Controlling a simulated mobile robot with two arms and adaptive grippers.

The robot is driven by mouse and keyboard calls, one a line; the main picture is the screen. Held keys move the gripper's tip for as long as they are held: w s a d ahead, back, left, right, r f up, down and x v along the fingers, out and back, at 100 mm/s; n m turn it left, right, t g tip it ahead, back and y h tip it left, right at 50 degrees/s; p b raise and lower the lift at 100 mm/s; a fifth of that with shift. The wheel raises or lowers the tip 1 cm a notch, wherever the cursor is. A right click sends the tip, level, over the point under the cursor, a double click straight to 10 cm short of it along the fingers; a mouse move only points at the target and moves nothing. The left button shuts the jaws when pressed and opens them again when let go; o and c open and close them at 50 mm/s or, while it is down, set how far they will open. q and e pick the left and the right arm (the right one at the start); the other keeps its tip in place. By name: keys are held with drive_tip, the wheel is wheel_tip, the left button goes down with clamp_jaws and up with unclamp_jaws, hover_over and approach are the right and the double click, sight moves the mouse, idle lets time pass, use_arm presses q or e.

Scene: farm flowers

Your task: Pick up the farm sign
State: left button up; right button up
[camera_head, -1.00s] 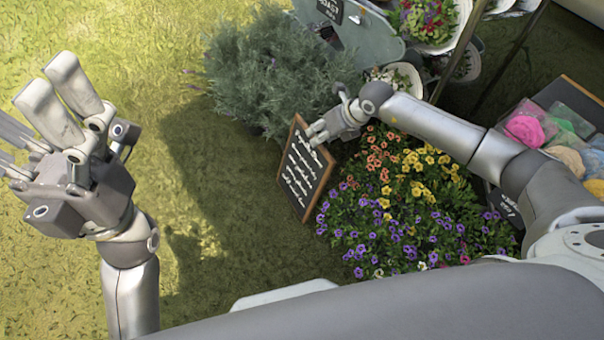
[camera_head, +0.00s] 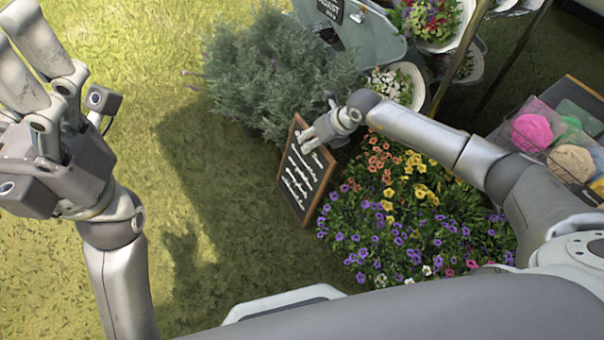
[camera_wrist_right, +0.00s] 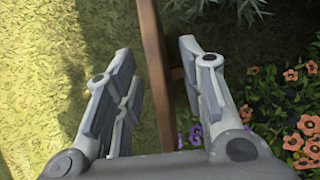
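The farm sign (camera_head: 307,178) is a dark chalkboard with white writing and a brown wooden frame. It stands tilted on the grass beside the flowers. My right gripper (camera_head: 310,137) is at the sign's upper right edge and covers a bit of it. In the right wrist view, the sign's wooden frame (camera_wrist_right: 156,75) runs between the two spread fingers of the right gripper (camera_wrist_right: 157,62), with gaps on both sides. My left gripper (camera_head: 12,75) is raised at the far left, away from the sign, fingers apart and empty, partly cut off by the picture edge.
A bed of purple, yellow and orange flowers (camera_head: 410,215) lies right of the sign. A grey-green bush (camera_head: 275,75) stands behind it. Bins with pink and other coloured items (camera_head: 533,131) are at the right. The grass (camera_head: 215,260) left of the sign is clear.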

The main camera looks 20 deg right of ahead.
drive_tip(key=shift+f, duration=0.15)
clamp_jaws()
idle(0.4)
